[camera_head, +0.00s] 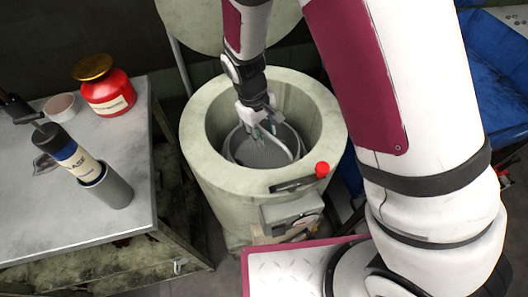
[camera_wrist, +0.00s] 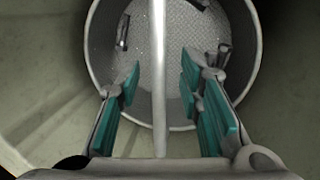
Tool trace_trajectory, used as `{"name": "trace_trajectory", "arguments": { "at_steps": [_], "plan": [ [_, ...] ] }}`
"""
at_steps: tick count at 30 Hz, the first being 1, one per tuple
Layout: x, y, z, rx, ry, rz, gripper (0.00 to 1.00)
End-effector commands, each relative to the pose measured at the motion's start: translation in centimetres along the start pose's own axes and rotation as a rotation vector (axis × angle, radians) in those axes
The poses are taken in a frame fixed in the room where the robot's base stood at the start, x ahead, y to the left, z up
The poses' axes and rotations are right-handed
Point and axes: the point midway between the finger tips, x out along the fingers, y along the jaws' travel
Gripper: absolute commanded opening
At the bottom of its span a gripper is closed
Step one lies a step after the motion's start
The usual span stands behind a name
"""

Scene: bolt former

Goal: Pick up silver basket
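The silver basket (camera_head: 262,155) sits inside the round pale-green drum (camera_head: 198,125) in the head view. My gripper (camera_head: 268,128) reaches down into the drum, just over the basket. In the wrist view the basket (camera_wrist: 188,50) shows its perforated floor with a few small metal pieces in it. Its thin handle (camera_wrist: 159,75) runs upright through the picture between my fingers. My gripper (camera_wrist: 160,85) is open, with the teal pads on either side of the handle and a gap to each. The fingertips overlap the basket's opening in that view.
The drum wall surrounds my gripper closely. A red knob (camera_head: 322,169) sits on the drum's front right rim. At left, a grey table (camera_head: 60,220) holds a red jar (camera_head: 108,95), a small bowl (camera_head: 62,107) and a labelled bottle in a grey cup (camera_head: 108,188). A blue bin (camera_head: 495,90) is at right.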

Motion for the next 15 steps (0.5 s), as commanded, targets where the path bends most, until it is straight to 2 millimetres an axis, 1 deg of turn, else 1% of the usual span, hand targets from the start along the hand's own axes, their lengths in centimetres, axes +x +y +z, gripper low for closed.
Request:
{"name": "trace_trajectory", "arguments": {
  "at_steps": [1, 2, 3, 5, 6, 15],
  "plan": [
    [0.00, 0.00, 0.00, 0.000, 0.000, 0.000, 0.33],
    [0.00, 0.00, 0.00, 0.000, 0.000, 0.000, 0.27],
    [0.00, 0.00, 0.00, 0.000, 0.000, 0.000, 0.18],
    [0.00, 0.00, 0.00, 0.000, 0.000, 0.000, 0.04],
    [0.00, 0.00, 0.00, 0.000, 0.000, 0.000, 0.00],
    [-0.02, -0.01, -0.02, 0.000, 0.000, 0.000, 0.00]
  ]
}}
